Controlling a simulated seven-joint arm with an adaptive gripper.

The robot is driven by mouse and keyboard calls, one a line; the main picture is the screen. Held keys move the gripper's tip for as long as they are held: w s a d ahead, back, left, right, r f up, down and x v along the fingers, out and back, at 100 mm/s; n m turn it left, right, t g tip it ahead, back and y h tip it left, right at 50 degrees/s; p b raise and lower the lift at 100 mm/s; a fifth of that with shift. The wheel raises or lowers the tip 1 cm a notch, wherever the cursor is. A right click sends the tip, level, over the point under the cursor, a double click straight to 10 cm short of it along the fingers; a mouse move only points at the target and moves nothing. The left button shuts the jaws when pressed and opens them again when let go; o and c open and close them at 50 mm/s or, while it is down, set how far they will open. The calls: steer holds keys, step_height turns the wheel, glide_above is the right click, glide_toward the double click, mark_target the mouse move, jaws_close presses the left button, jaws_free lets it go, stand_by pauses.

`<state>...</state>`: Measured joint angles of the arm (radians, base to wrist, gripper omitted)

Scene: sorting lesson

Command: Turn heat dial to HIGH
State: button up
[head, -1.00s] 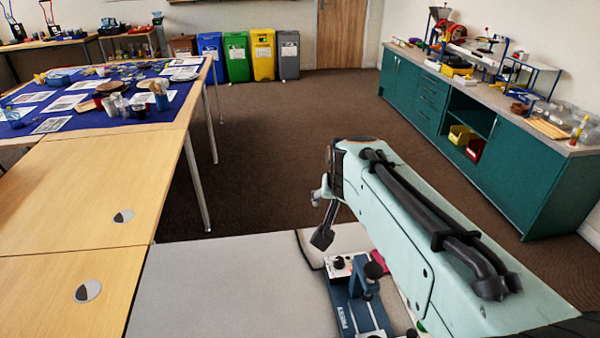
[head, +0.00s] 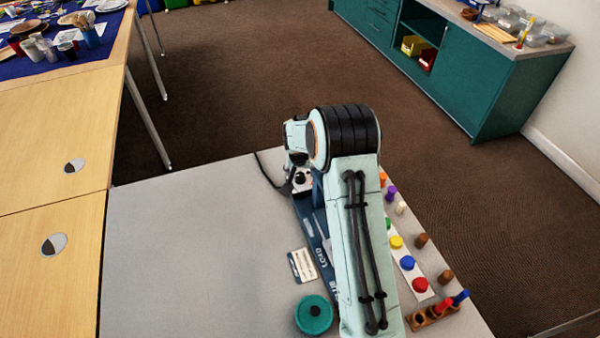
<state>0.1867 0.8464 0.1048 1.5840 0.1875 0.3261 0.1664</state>
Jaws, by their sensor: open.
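A blue device (head: 311,235) with white lettering stands on the grey table, partly hidden behind my arm. At its far end is a light panel (head: 303,186) with small dark controls. I cannot tell which one is the heat dial, or read its setting. My gripper (head: 299,160) shows only as a small dark part below my wrist, close above that far end. My arm hides most of it, its fingertips are not clear, and I cannot tell whether it touches the device. Nothing is seen held in it.
A teal round lid or pot (head: 314,315) and a small card (head: 303,265) lie left of my arm. Several coloured pegs, such as a red one (head: 420,285), and a wooden peg holder (head: 432,314) are on the right. The grey table's left part (head: 200,250) is clear.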

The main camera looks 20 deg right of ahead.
steer(key=shift+x, duration=1.15)
steer(key=shift+c, duration=0.2)
jaws_close()
steer(key=shift+a+m, duration=0.1)
steer(key=shift+m, duration=0.3)
steer(key=m+h, duration=0.1)
steer(key=m, duration=0.2)
steer(key=shift+m+g+h, duration=0.3)
steer(key=shift+m+g, duration=0.1)
steer(key=m, duration=0.2)
steer(key=m+g, duration=0.1)
steer(key=m, duration=0.1)
steer(key=shift+w+m+g+h, duration=0.1)
steer(key=shift+m+g+h, duration=0.2)
steer(key=shift+m+h, duration=0.1)
